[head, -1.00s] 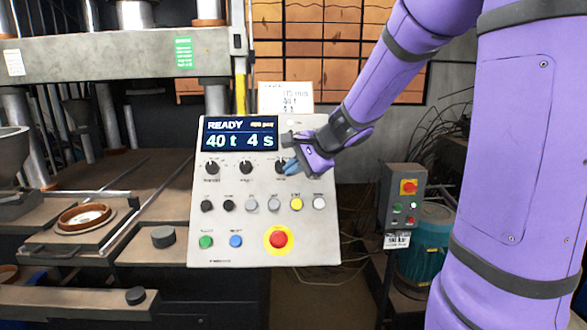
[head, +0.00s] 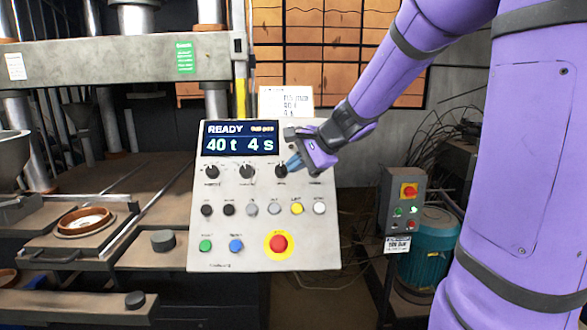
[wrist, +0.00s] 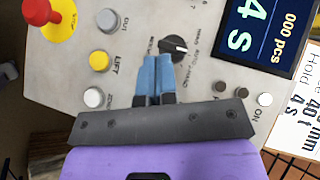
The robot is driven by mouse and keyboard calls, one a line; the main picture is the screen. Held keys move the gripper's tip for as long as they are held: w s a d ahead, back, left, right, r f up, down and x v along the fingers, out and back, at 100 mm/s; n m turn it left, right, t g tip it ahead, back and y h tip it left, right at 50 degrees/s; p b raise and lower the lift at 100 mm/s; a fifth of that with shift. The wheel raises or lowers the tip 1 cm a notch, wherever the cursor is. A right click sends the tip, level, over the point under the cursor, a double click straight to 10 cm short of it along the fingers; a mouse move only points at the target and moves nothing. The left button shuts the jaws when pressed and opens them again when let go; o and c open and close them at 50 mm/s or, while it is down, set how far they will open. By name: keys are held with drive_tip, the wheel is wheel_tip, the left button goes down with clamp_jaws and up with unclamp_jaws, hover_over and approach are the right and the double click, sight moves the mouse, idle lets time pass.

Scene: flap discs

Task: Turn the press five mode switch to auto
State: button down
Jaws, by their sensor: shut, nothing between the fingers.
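The press control panel (head: 225,262) is a tilted light grey plate with a lit display (head: 240,139) reading READY, 40 t, 4 s. Below it sit three black rotary knobs. The rightmost knob (head: 281,171), likely the mode switch, is just left of my gripper (head: 293,162). In the wrist view the same knob (wrist: 176,48) has a pale pointer line and small labels around it that I cannot read surely. My blue fingertips (wrist: 157,64) are shut together and empty, close beside the knob. I cannot tell whether they touch it.
A row of small round buttons, one yellow (head: 297,208), lies below the knobs. A red mushroom button (head: 278,243) on a yellow disc sits at the bottom. A separate grey box (head: 404,201) with a red knob stands to the right. A paper note (head: 287,101) is behind the panel top.

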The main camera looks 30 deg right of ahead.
drive_tip(key=v, duration=1)
drive_tip(key=shift+a, duration=0.1)
drive_tip(key=s+a+f+n+g+h, duration=0.1)
drive_tip(key=s+a+n+h, duration=0.1)
drive_tip(key=s+a+n, duration=0.3)
drive_tip(key=s+a+f+n+g+h, duration=0.2)
drive_tip(key=s+a+n, duration=0.3)
drive_tip(key=s+n, duration=0.5)
drive_tip(key=s+h, duration=0.1)
drive_tip(key=s, duration=0.3)
drive_tip(key=shift+s+a+f+n, duration=0.15)
drive_tip(key=shift+a+f+n, duration=0.1)
drive_tip(key=shift+f+n, duration=0.1)
